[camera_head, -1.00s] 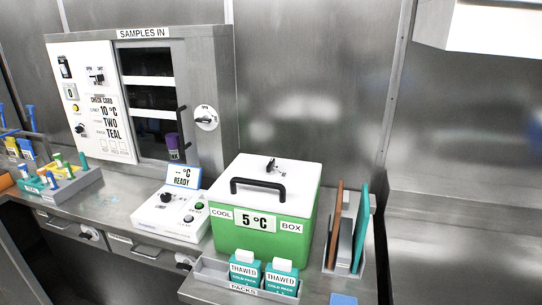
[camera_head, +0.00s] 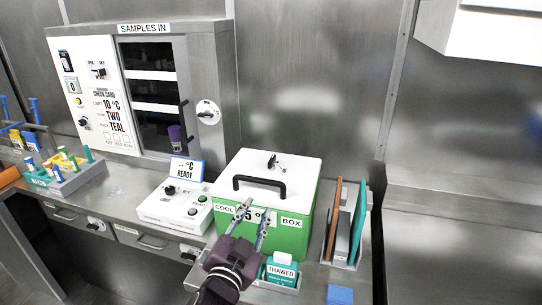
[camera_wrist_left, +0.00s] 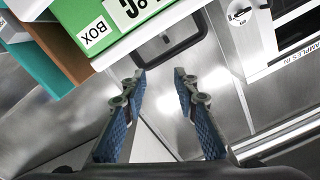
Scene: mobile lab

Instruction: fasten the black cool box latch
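The green cool box (camera_head: 288,240) with its white lid (camera_head: 300,165) closed stands on the bench, and it also shows at the top of the left wrist view (camera_wrist_left: 82,12). A black handle (camera_head: 259,184) stands on the lid. A small dark latch (camera_head: 273,162) sits near the lid's back edge. My left gripper (camera_head: 255,215) is open and empty in front of the box's front face, its fingers pointing up and partly hiding the 5 °C label. In the left wrist view the two blue-padded fingers (camera_wrist_left: 158,78) are spread apart. My right gripper is not in view.
Thawed cold packs (camera_head: 281,272) stand in a tray before the box. A rack with brown and teal panels (camera_head: 357,225) stands close to the right. A white control unit (camera_head: 175,208) sits to the left. A blue block (camera_head: 340,294) lies at front right.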

